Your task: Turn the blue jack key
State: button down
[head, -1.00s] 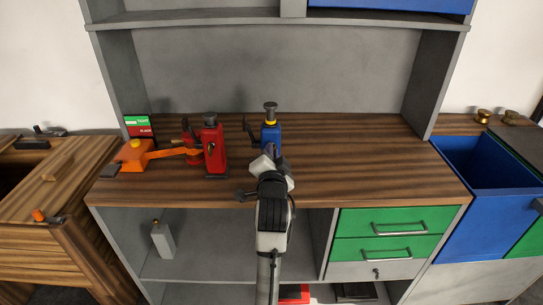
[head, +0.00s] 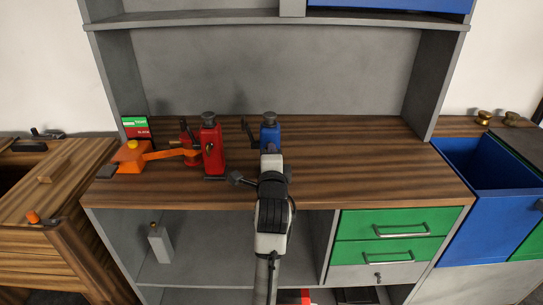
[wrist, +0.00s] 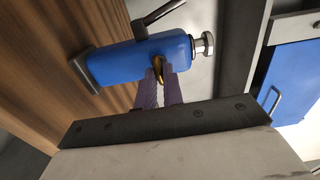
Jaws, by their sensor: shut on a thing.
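The blue jack (head: 270,133) stands upright on the wooden bench top, with a dark knob on top and a crank on its left side. My gripper reaches it from the front and hides its lower part in the head view. In the wrist view the jack (wrist: 140,62) lies across the picture, its black base to the left and its knob to the right. The gold key (wrist: 159,68) sticks out of its side. My gripper (wrist: 161,84) is shut on the key, and its fingers hide part of it.
A red jack (head: 211,147) stands just left, close to my wrist. An orange device (head: 133,153) with an arm and a green and red sign (head: 136,127) are further left. The bench top (head: 370,170) is clear to the right.

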dwell(0.5)
jog(key=c, duration=1.5)
grip_release()
jog(key=shift+s+p, duration=4.35)
jog(key=shift+s, duration=2.55)
